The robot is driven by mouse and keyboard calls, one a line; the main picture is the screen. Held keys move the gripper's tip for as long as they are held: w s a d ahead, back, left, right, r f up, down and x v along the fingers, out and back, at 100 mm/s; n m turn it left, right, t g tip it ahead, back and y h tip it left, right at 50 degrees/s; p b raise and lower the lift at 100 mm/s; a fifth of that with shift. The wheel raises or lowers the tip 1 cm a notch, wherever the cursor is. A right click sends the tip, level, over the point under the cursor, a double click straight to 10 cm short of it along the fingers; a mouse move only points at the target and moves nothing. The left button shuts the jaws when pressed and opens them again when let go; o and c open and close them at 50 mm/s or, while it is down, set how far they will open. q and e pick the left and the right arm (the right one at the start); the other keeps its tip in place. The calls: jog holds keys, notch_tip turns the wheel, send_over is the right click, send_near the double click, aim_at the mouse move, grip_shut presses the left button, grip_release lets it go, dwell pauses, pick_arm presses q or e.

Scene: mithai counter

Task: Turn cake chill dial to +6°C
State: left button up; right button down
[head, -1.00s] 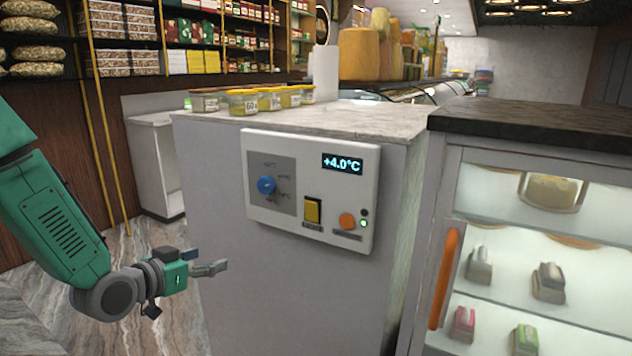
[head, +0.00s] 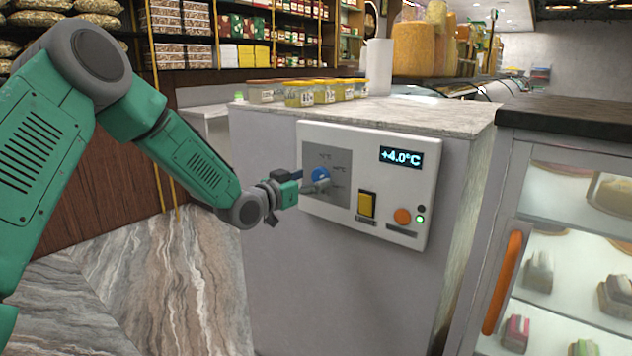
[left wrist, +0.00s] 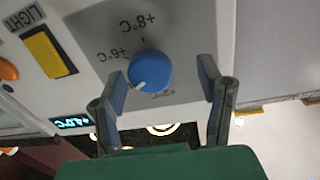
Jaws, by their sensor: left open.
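The blue chill dial (head: 320,174) sits on the white control panel (head: 285,162) on the side of the counter. In the left wrist view the dial (left wrist: 150,71) shows a white pointer mark at its lower left, and printed labels +8°C and +6°C appear upside down. The display (head: 402,157) reads +4.0°C. My left gripper (head: 312,181) is at the dial. In the left wrist view its open fingers (left wrist: 163,95) stand on either side of the dial's lower part, with gaps showing. Part of the dial's scale is hidden in the head view. My right gripper is not in view.
A yellow rocker switch (head: 367,204) and an orange button (head: 402,216) lie right of the dial on the same panel. Several lidded tubs (head: 300,95) stand on the counter top. A glass display case (head: 570,230) with an orange handle (head: 502,283) stands at right.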

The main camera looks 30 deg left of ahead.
pick_arm(q)
jog(key=shift+w+d+r, duration=0.15)
jog(key=shift+w+d, duration=0.4)
jog(key=shift+w, duration=0.3)
jog(key=shift+w+d+r, duration=0.15)
jog(key=shift+d+r, duration=0.05)
jog(key=shift+d, duration=0.25)
jog(key=shift+a+f, duration=0.15)
jog(key=shift+a, duration=0.3)
jog(key=c, duration=1.2)
jog(key=shift+o, duration=0.2)
jog(key=shift+d+m, duration=0.15)
jog(key=shift+m, duration=0.25)
jog(key=m, duration=0.5)
jog(key=shift+f, duration=0.1)
jog(key=m+b, duration=0.1)
jog(key=m, duration=0.4)
jog(key=shift+d+f+m+y, duration=0.1)
jog(key=shift+m+y, duration=0.2)
jog(key=shift+y, duration=0.1)
jog(key=shift+f, duration=0.1)
